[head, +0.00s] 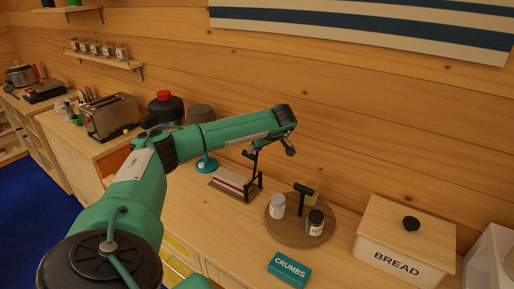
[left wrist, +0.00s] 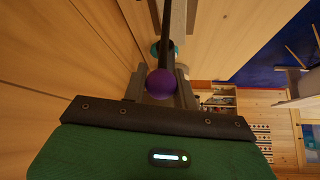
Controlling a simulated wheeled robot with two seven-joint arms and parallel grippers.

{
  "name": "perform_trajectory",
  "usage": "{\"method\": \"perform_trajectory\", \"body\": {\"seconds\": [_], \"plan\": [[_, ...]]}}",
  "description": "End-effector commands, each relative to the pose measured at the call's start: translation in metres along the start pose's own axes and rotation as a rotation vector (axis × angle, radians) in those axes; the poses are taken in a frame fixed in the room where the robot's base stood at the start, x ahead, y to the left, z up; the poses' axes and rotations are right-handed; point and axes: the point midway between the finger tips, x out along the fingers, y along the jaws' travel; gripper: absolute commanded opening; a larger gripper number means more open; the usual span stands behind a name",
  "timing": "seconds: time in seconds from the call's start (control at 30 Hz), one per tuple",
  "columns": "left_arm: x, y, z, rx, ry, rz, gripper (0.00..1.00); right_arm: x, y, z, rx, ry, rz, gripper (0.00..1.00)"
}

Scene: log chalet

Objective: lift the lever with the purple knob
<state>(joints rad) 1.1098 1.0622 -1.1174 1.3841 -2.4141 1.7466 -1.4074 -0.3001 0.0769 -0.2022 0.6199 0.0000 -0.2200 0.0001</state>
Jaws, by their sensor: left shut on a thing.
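The purple knob (left wrist: 160,84) sits between the two grey fingers of my left gripper (left wrist: 160,78) in the left wrist view, and the gripper is shut on it. The dark lever (left wrist: 166,38) runs away from the knob to the top of that view. In the head view, my green left arm reaches over a small device with a red and white base (head: 234,182) and a dark upright frame on the counter. The knob is not clearly visible there. My right gripper is not in view.
Right of the device is a round wooden board (head: 286,236) with jars on it. A teal crumbs box (head: 289,270) and a bread box (head: 404,243) stand further right. A teal-based item (head: 206,164), a toaster (head: 110,117) and a dark red-topped canister (head: 166,107) are to the left.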

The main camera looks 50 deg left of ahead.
Motion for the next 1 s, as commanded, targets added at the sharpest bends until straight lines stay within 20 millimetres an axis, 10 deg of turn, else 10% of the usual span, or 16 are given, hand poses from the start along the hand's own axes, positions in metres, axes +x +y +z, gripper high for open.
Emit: {"method": "perform_trajectory", "body": {"seconds": [0.17,0.2,0.3,0.67,1.0], "plan": [[0.000,0.000,-0.003,-0.005,0.003,0.001,0.00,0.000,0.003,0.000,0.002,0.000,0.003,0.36],[0.000,0.000,-0.003,-0.005,0.003,0.001,0.36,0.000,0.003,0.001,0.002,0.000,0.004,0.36],[0.000,0.000,-0.002,-0.004,0.002,0.000,0.50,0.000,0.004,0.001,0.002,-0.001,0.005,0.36],[-0.005,0.000,0.000,-0.001,0.000,0.001,0.50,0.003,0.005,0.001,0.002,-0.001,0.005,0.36],[-0.074,0.002,0.001,-0.003,0.001,0.006,0.50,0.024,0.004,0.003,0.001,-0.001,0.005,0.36]]}}
